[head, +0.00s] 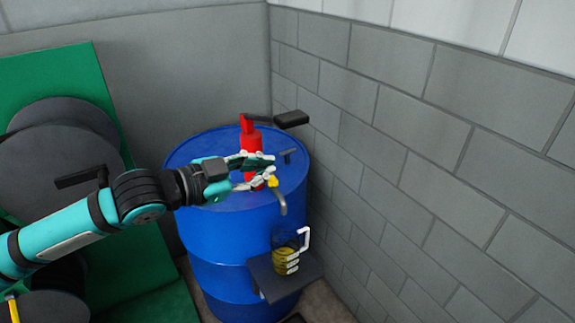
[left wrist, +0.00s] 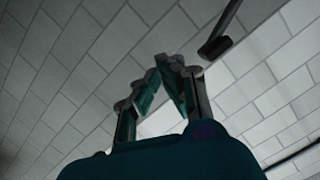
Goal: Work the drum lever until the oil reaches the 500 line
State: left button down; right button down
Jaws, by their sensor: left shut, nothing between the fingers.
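The blue drum (head: 225,240) stands in the corner, with a red pump (head: 249,140) on its top. The pump's lever ends in a black grip (head: 291,118), up and to the right of the pump. A dark lever (left wrist: 221,42) also shows at the upper right of the left wrist view. My left gripper (head: 272,170) is shut and empty, in front of the pump in the picture and below the lever grip, apart from it. A curved spout (head: 280,200) points down above a clear jug (head: 286,254) holding yellow oil. Its marks are too small to read. My right gripper is out of view.
The jug stands on a dark shelf (head: 270,282) at the drum's front. A grey block wall (head: 430,170) runs close along the right side. Green panels (head: 60,75) with dark rounded shapes are at the left. A small dark fitting (head: 288,155) stands on the drum top.

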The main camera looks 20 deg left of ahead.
pick_arm(q)
jog(key=w+a+r+n+p, duration=0.2)
jog(key=r+p, duration=0.1)
jog(key=r, duration=0.4)
jog(key=w+a+r+n+g+h+p, duration=0.1)
jog(key=w+a+r+n+p, duration=0.1)
jog(key=r, duration=0.5)
jog(key=shift+w+a+r+p, duration=0.15)
jog(key=shift+w+a+p, duration=0.2)
jog(key=shift+a+p, duration=0.45)
jog(key=p, duration=0.6)
send_over(287, 119)
jog(key=shift+s+a+f, duration=0.1)
jog(key=shift+f, duration=0.35)
jog(key=shift+s+a+f, duration=0.1)
jog(key=shift+f, duration=0.3)
jog(key=f, duration=0.1)
jog(key=f+p, duration=0.1)
jog(key=f, duration=0.1)
jog(key=shift+w+d+f, duration=0.25)
jog(key=shift+w+f, duration=0.05)
jog(key=shift+s+a+f+p, duration=0.15)
jog(key=shift+f+p, duration=0.15)
jog(key=shift+f, duration=0.3)
